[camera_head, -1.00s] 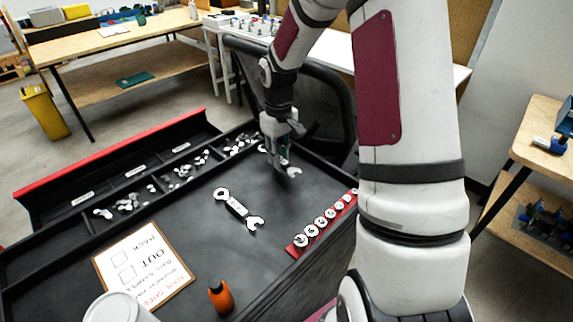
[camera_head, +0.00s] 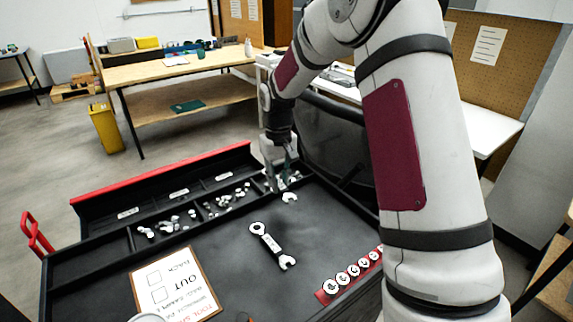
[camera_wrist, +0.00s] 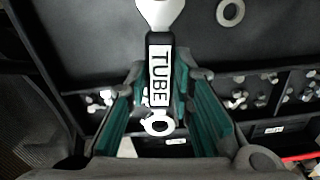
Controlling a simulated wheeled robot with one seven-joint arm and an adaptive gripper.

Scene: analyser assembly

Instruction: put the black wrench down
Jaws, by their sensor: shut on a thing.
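My gripper (camera_head: 284,182) is shut on a wrench with a black grip. Its white label reads TUBE in the wrist view (camera_wrist: 160,75), where the green finger pads (camera_wrist: 159,90) flank the grip. In the head view, the wrench's silver open end (camera_head: 290,197) shows below the fingers, at the far end of the black tray top (camera_head: 215,270). I cannot tell whether the wrench touches the surface. A second wrench (camera_head: 267,240), with a black labelled grip and silver ends, lies nearer, flat on the top.
Compartments with small metal parts (camera_head: 172,222) line the left edge. A red rack of sockets (camera_head: 350,278) lies at the right edge. A sign board (camera_head: 172,283) lies at the near left. The surface around the second wrench is clear.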

